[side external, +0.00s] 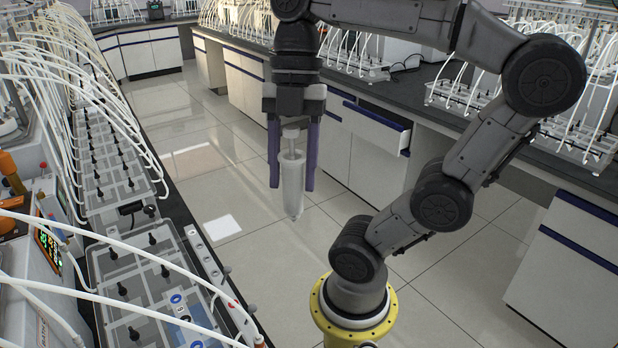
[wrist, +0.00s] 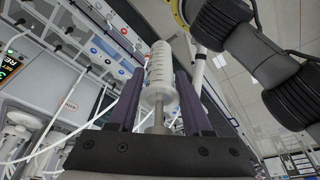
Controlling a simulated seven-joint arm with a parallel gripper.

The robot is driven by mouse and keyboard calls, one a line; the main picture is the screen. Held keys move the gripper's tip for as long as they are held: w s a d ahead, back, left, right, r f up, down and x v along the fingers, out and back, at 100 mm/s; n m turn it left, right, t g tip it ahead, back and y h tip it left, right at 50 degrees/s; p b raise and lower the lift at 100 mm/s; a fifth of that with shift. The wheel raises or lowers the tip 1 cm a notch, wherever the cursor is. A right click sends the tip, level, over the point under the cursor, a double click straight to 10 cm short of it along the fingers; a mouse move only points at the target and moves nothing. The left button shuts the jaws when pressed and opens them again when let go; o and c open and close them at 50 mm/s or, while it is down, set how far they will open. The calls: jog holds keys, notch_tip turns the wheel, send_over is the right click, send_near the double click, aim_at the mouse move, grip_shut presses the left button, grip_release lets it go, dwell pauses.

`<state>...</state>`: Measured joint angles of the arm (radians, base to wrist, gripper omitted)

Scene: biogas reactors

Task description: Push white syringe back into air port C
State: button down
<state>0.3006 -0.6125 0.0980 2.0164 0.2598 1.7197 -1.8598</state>
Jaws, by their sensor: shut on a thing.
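The white syringe (side external: 291,190) hangs upright, tip down, over the floor in the side view. My gripper (side external: 292,184) is shut on it, with a purple finger on either side. The plunger shows at its top, near the gripper body. In the wrist view the syringe (wrist: 161,76) lies between the fingers of my gripper (wrist: 160,92), its grey plunger rod towards the gripper body. A row of ports with coloured dots (wrist: 110,50) runs along a panel in the wrist view. I cannot read which one is air port C. The syringe is apart from the panel.
The left bench (side external: 172,208) carries clear-lidded reactor units (side external: 105,165) with many white tubes. Some tubes (side external: 130,262) arch over its near end. A drawer (side external: 378,125) stands open on the bench behind. The floor (side external: 225,185) between the benches is clear.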

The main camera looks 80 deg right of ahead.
jog(key=w+d, duration=0.3)
jog(key=w, duration=0.6)
jog(key=w+d, duration=0.3)
jog(key=w, duration=0.5)
jog(key=w+d+f, duration=0.2)
jog(key=w+f, duration=0.2)
jog(key=f, duration=0.3)
jog(key=w+d+f, duration=0.2)
jog(key=w+f, duration=0.3)
jog(key=f, duration=0.3)
jog(key=shift+w+f, duration=0.1)
jog(key=shift+f, duration=0.95)
dwell(1.1)
jog(key=shift+c, duration=1.3)
grip_release()
